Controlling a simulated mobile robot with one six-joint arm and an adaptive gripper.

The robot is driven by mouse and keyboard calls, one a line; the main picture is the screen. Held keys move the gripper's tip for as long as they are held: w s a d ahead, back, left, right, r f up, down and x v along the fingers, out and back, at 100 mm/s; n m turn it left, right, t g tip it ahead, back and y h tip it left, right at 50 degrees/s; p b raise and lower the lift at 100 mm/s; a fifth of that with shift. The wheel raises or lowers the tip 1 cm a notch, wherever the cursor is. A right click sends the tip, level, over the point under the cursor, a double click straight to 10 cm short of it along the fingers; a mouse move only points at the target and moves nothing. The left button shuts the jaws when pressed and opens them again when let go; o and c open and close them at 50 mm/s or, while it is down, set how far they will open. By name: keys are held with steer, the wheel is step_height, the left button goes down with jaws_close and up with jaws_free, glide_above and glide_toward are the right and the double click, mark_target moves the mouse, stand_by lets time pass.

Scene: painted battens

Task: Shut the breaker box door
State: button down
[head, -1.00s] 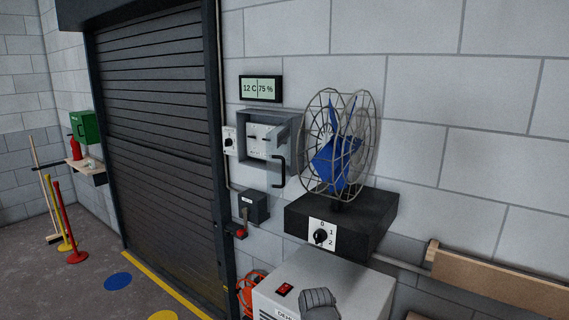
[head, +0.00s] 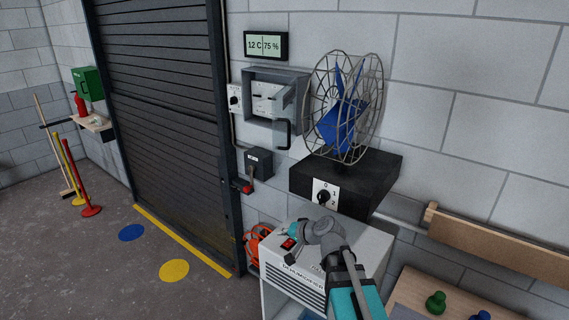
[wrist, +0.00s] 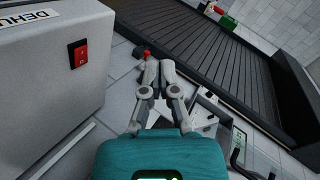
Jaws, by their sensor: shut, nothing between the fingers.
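The breaker box (head: 261,78) is a grey open-fronted box on the wall, with a pale switch panel inside. Its door (head: 296,98) stands open, swung out from the right side and seen nearly edge-on. A black handle (head: 284,134) shows at the door's lower part. My gripper (wrist: 160,68) is shut and empty, its grey fingers together beyond the teal body in the wrist view. In the head view it is low over the white dehumidifier (head: 281,275), below and apart from the door. The fingertips are hard to make out there.
A caged fan (head: 344,107) on a black base (head: 345,180) stands close right of the door. A grey lever box (head: 258,162) with a red knob is below the breaker box. A dark roller shutter (head: 160,110) is at left.

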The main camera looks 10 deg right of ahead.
mark_target(280, 164)
steer(key=w+d+r+m+t+p, duration=0.1)
steer(key=w+d+r+m+t, duration=0.2)
steer(key=r, duration=0.3)
steer(key=w+d+r+m+t+h+p, duration=0.1)
steer(key=w+d+r+m+t+p, duration=0.1)
steer(key=w+d+r+m+t, duration=0.2)
step_height(280, 164, up, 3)
steer(key=shift+w+d+m+t+h, duration=0.15)
steer(key=shift+w+m+t+h, duration=0.3)
steer(key=shift+m, duration=0.65)
steer(key=shift+w, duration=0.3)
steer(key=shift+x, duration=4.9)
steer(key=shift+a, duration=0.2)
